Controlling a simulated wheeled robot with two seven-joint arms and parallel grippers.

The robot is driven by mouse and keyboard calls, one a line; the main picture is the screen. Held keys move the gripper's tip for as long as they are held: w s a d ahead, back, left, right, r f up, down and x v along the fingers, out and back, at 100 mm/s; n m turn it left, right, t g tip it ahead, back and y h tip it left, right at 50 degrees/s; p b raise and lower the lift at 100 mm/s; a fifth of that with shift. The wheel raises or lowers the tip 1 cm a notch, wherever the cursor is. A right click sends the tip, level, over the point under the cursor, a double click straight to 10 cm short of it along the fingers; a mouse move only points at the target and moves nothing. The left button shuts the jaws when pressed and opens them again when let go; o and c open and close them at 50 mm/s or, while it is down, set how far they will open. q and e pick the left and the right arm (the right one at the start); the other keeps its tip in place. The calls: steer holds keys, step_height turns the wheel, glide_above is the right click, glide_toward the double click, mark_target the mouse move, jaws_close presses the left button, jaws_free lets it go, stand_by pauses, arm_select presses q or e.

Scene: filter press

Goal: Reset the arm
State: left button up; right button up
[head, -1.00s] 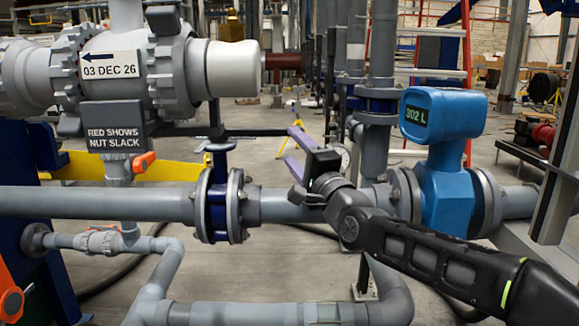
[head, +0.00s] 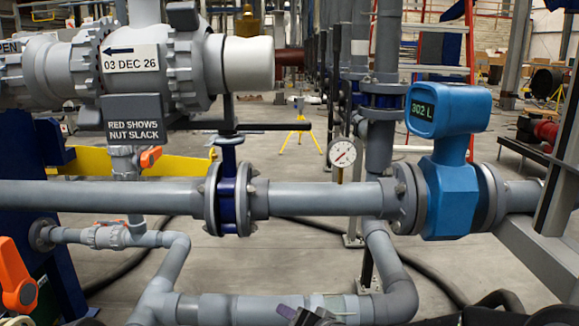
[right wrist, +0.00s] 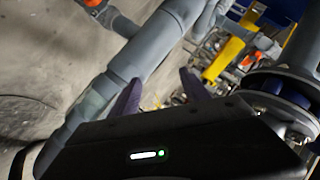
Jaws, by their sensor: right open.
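My right gripper shows in the right wrist view (right wrist: 158,92) as two purple fingers spread apart with nothing between them. A grey pipe (right wrist: 155,50) runs behind the fingers, and I cannot tell the gap to it. In the head view only a purple piece of the right gripper (head: 288,312) and dark arm parts show at the bottom edge, in front of the lower grey pipe (head: 240,308). My left gripper is in neither view.
The main grey pipe (head: 320,199) crosses the middle with a blue flange valve (head: 228,195), a pressure gauge (head: 342,152) and a blue flow meter (head: 447,190) reading 302 L. A dated grey valve body (head: 135,62) is upper left. An orange handle (head: 16,278) is lower left.

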steer(key=s+d+f+n+g+h, duration=0.1)
steer(key=s+f+g, duration=0.1)
steer(key=s+f, duration=0.6)
steer(key=s+d+f+n+g, duration=0.1)
steer(key=s+f+g, duration=0.2)
steer(key=s+f, duration=0.5)
steer(key=s+d+f+g+h, duration=0.1)
steer(key=s+d+f+g, duration=0.15)
steer(key=s+f, duration=0.6)
steer(key=s+d+f+g, duration=0.25)
steer(key=s+f, duration=0.35)
steer(key=s, duration=0.6)
step_height(320, 180, up, 19)
steer(key=w+a+p, duration=0.1)
steer(key=p, duration=1.7)
steer(key=shift+p, duration=0.4)
